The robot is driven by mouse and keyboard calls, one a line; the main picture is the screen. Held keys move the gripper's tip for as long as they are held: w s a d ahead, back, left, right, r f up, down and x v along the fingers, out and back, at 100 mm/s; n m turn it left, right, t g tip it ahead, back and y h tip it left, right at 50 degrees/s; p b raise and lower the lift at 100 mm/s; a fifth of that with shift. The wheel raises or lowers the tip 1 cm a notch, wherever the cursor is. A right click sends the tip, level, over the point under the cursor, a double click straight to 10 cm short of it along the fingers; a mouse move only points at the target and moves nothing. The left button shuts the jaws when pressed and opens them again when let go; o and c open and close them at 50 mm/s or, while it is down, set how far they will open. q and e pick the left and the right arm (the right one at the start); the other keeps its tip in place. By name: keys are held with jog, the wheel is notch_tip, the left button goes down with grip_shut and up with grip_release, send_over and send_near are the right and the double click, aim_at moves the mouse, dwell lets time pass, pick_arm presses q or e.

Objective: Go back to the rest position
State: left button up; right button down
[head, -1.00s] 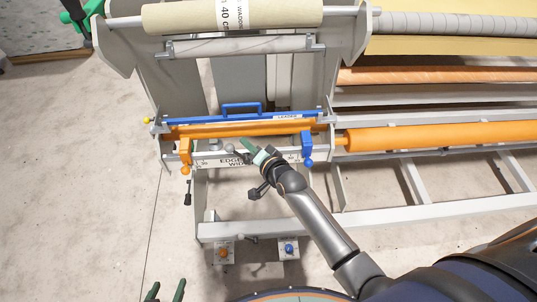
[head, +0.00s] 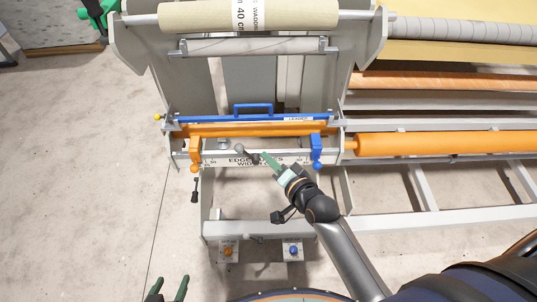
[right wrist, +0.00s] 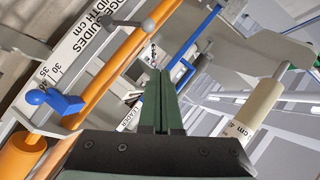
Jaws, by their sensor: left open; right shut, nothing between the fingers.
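My right gripper (head: 268,160) is in front of the gantry's edge-guide scale (head: 225,161), with its green fingers pressed together and nothing between them. In the right wrist view the shut fingers (right wrist: 162,100) point towards the blue leader bar (right wrist: 180,62); I cannot tell if they touch anything. My left gripper (head: 168,290) is low at the bottom edge of the head view, over the floor, with its two green fingers apart and empty. Most of the left arm is out of view.
An orange edge guide (head: 195,152) and a blue edge guide (head: 316,148) sit on the scale. An orange roller (head: 430,143) runs off to the right. Below are an orange knob (head: 228,251) and a blue knob (head: 293,250). The floor (head: 85,180) at left is clear.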

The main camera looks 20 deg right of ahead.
jog(key=s+d+f+n+g, duration=0.1)
jog(key=s+f+n+g, duration=0.1)
jog(key=s+f+n, duration=0.3)
jog(key=s+d+f+n+g, duration=0.1)
jog(key=s+f+n, duration=0.5)
jog(key=s, duration=0.8)
notch_tip(320, 180, down, 2)
jog(key=shift+d+f+g+h, duration=0.1)
jog(key=shift+d+g+h, duration=0.25)
jog(key=shift+g, duration=0.55)
jog(key=shift+a, duration=0.1)
